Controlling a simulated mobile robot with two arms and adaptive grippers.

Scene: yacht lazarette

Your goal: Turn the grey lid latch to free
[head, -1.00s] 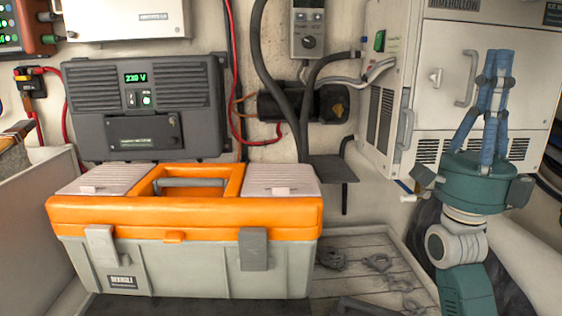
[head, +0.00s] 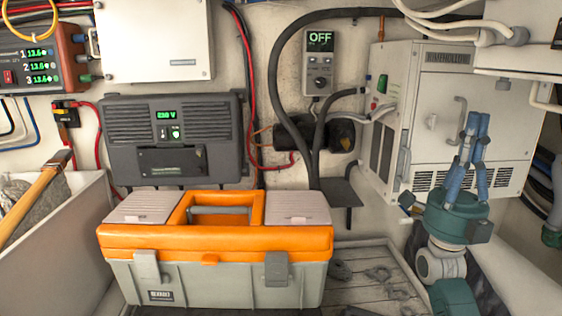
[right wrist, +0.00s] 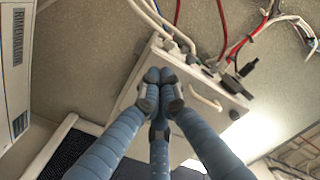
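An orange and grey toolbox (head: 215,285) stands in front in the head view. On its front hang a lighter grey latch (head: 147,266) at the left and a darker grey latch (head: 276,269) at the right. Both lie upright against the box across the lid edge. I cannot tell which is the task's latch. My right gripper (head: 476,117) is well right of the toolbox, blue fingers pointing up in front of a white cabinet. In the right wrist view its fingertips (right wrist: 160,78) are together with nothing seen between them. My left gripper is not in view.
The white cabinet (head: 440,70) with handles stands behind my right gripper. A dark grey unit (head: 222,110) is on the wall behind the toolbox. Loose shackles (head: 378,274) lie on the boards right of the toolbox. A bin wall (head: 60,235) stands at the left.

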